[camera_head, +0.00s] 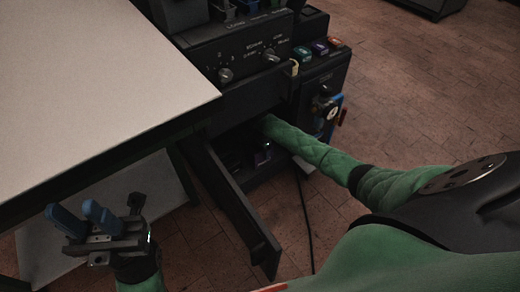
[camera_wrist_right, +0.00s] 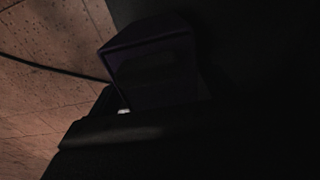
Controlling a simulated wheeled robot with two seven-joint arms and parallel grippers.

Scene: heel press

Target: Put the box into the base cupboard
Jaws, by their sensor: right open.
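The base cupboard (camera_head: 228,132) is the dark compartment under the machine's knob panel, with its door (camera_head: 240,212) swung open toward me. My right arm reaches into it, and its gripper is largely hidden in shadow there. A small dark, faintly purple object, seemingly the box (camera_head: 263,156), sits low in the opening. In the right wrist view a dark purple-edged box (camera_wrist_right: 150,38) shows close ahead; its contact with the jaws is too dark to tell. My left gripper (camera_head: 82,216), with blue fingers apart, is open and empty, left of the door.
A pale tabletop (camera_head: 90,85) fills the upper left, close above the left gripper. The machine's knob panel (camera_head: 245,58) stands over the cupboard. Coloured buttons (camera_head: 320,47) and a blue item (camera_head: 325,108) are on its right side. A black cable (camera_head: 304,215) hangs to the brick floor, clear at the right.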

